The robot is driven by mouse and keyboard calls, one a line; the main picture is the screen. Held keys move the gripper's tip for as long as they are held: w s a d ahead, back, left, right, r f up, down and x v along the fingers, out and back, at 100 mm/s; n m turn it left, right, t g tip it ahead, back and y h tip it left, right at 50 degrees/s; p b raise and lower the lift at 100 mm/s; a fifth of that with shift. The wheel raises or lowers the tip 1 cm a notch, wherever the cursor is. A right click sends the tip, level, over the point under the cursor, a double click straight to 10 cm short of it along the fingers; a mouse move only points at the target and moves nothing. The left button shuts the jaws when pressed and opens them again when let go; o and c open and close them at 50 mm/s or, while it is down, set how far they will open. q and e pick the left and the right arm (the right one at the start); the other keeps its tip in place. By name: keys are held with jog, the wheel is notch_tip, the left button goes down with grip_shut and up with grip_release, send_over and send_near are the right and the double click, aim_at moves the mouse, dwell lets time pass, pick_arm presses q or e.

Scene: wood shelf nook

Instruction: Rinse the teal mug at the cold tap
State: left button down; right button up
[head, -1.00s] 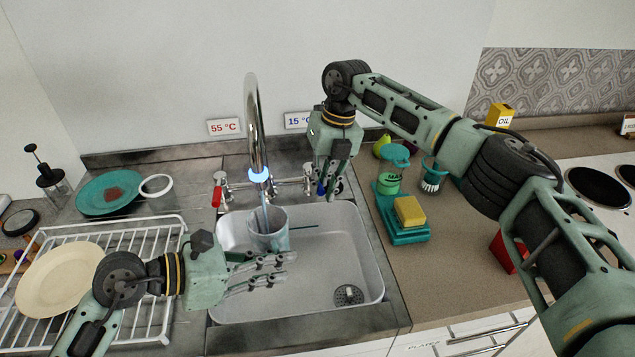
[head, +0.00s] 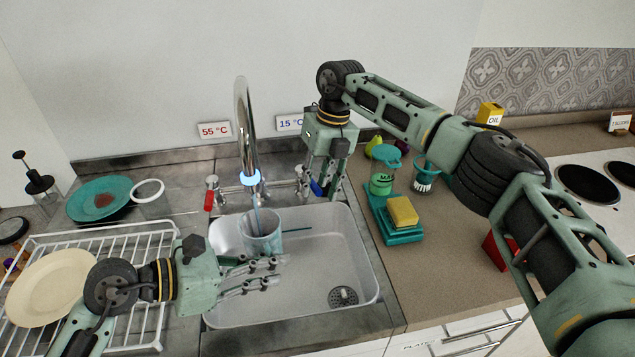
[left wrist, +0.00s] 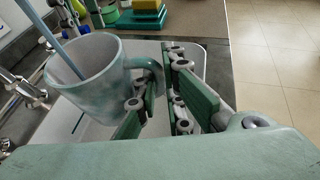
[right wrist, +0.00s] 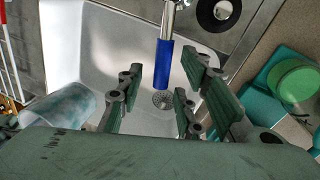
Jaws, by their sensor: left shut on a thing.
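The teal mug (head: 262,235) is upright under the spout, over the sink. Whitish, cloudy patches cover its wall in the left wrist view (left wrist: 95,85). My left gripper (head: 272,271) is shut on the mug's handle (left wrist: 148,70). A thin bluish stream (head: 257,212) runs from the spout (head: 249,150) into the mug. The cold tap's blue lever (head: 316,188) is below the 15 °C sign (head: 290,122). My right gripper (head: 325,190) is open around this lever; the right wrist view shows gaps between the blue lever (right wrist: 162,63) and the fingers.
The hot tap's red lever (head: 209,200) is left of the spout. A dish rack (head: 150,300) with a cream plate (head: 50,285) stands left of the sink. A yellow sponge (head: 403,211), a green bottle (head: 383,175) and a brush (head: 423,182) stand right of it.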

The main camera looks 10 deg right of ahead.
jog(key=shift+r, duration=0.1)
notch_tip(320, 180, up, 12)
jog(key=d, duration=0.2)
jog(key=shift+w+d+f, duration=0.15)
jog(key=shift+w+f, duration=0.05)
jog(key=shift+w, duration=0.1)
dwell(0.6)
